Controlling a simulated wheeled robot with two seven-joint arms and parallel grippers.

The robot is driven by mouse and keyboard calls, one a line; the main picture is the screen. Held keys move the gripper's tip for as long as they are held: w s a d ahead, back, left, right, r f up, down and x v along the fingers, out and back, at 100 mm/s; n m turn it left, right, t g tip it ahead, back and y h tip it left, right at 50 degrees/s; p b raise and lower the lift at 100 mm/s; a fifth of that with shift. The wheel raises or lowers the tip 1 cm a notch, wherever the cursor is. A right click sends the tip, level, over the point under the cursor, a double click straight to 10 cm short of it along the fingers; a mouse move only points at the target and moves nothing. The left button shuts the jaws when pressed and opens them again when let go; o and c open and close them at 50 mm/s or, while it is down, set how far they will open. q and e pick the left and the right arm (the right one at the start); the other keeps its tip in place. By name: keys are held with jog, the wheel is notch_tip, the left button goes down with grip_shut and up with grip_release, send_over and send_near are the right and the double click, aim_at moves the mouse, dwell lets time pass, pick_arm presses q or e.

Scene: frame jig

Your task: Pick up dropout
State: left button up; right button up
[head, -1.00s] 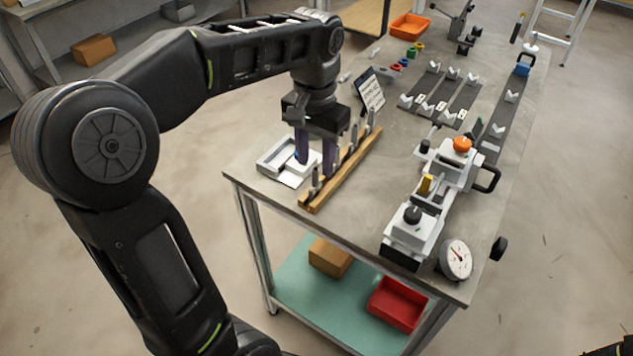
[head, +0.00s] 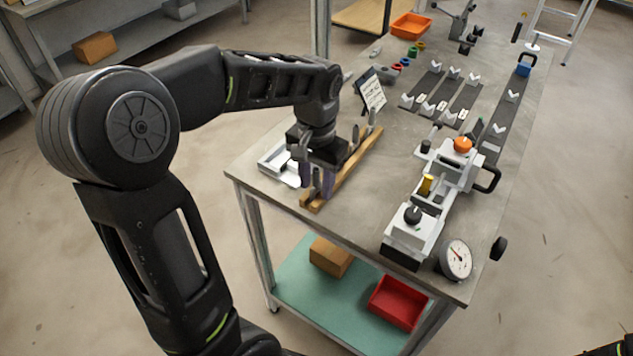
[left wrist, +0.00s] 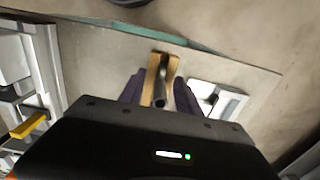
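A wooden rack (head: 350,167) lies along the near left part of the table and holds several upright grey metal pieces. The nearest piece (head: 316,184), which looks like the dropout, stands at the rack's front end. My left gripper (head: 317,184) points down over that end, with one purple-grey finger on each side of the piece. In the left wrist view the fingers are apart, with the dark grey piece (left wrist: 160,97) between them and the rack (left wrist: 154,66) beyond. Whether a finger touches the piece is unclear.
A white tray (head: 268,162) sits just left of the rack, partly behind my gripper. A small sign (head: 372,92) stands behind the rack. A white clamp fixture with an orange knob (head: 462,144) and a dial gauge (head: 457,260) stand to the right, with bare tabletop between.

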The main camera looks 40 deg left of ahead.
pick_arm(q)
jog(key=shift+c, duration=0.2)
dwell(0.4)
grip_shut()
dwell(0.4)
